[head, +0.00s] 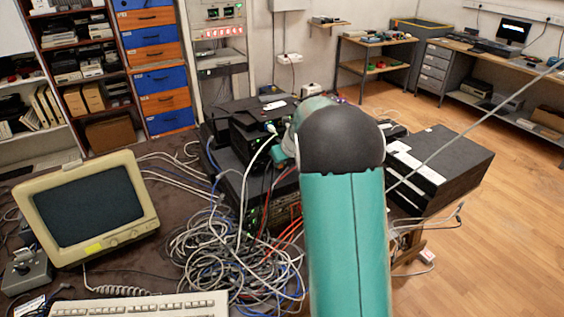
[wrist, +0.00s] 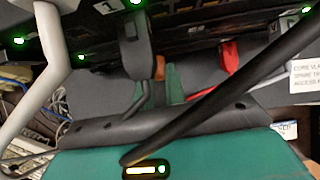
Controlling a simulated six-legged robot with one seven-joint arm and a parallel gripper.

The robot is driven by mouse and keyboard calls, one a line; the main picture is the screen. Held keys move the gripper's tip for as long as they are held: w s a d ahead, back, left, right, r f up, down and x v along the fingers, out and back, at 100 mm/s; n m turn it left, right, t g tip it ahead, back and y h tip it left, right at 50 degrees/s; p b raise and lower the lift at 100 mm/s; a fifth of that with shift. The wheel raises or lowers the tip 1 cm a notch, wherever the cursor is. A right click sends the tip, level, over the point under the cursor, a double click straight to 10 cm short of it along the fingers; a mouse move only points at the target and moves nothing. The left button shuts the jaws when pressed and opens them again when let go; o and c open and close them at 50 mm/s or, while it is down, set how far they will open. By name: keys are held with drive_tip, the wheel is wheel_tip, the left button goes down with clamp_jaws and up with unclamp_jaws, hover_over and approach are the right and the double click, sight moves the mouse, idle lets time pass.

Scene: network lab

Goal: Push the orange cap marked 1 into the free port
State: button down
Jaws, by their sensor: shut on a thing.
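In the wrist view a small orange patch (wrist: 160,68), which appears to be the orange cap, shows between the grey fingers of my gripper (wrist: 160,82). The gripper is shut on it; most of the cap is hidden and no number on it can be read. The dark equipment front (wrist: 185,20), with several green lights, lies just beyond the fingers. A small label that seems to read 1 (wrist: 81,57) is on it at the left. I cannot tell which port is free, or whether the cap touches one. In the head view my arm hides the gripper and cap.
In the wrist view a thick pale cable (wrist: 50,40) and a black cable (wrist: 235,80) cross close by; a red plug (wrist: 230,58) is right of the fingers. In the head view tangled cables (head: 230,255) lie before the stacked black equipment (head: 250,130). A monitor (head: 88,205) stands left.

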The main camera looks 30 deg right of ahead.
drive_tip(key=shift+w, duration=0.15)
drive_tip(key=c, duration=1.4)
unclamp_jaws()
drive_tip(key=shift+o, duration=0.2)
drive_tip(key=v, duration=1.3)
drive_tip(key=shift+s+r, duration=0.2)
drive_tip(key=shift+r, duration=0.15)
